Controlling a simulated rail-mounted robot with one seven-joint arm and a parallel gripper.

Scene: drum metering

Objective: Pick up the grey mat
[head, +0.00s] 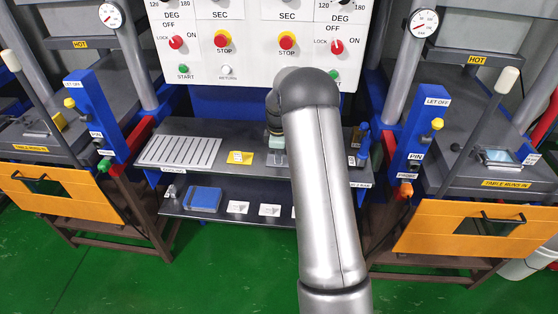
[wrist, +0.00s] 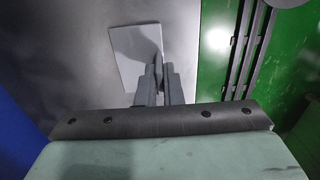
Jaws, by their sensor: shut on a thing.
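The grey mat (wrist: 134,45) is a thin, flat, light grey sheet in the wrist view, over a darker grey surface. My gripper (wrist: 158,72) is shut on its near right part, with the fingers close together. The fingers hide some of the mat's right side. I cannot tell whether the mat is lifted or still touches the surface. In the head view, my gripper (head: 275,150) is low over the dark upper shelf, just right of a yellow block. My arm hides most of that area, and the mat cannot be made out clearly there.
A lower shelf holds a blue block (head: 203,198) and small white cards. A white control panel (head: 255,40) stands above. Presses with orange guards (head: 60,195) flank both sides.

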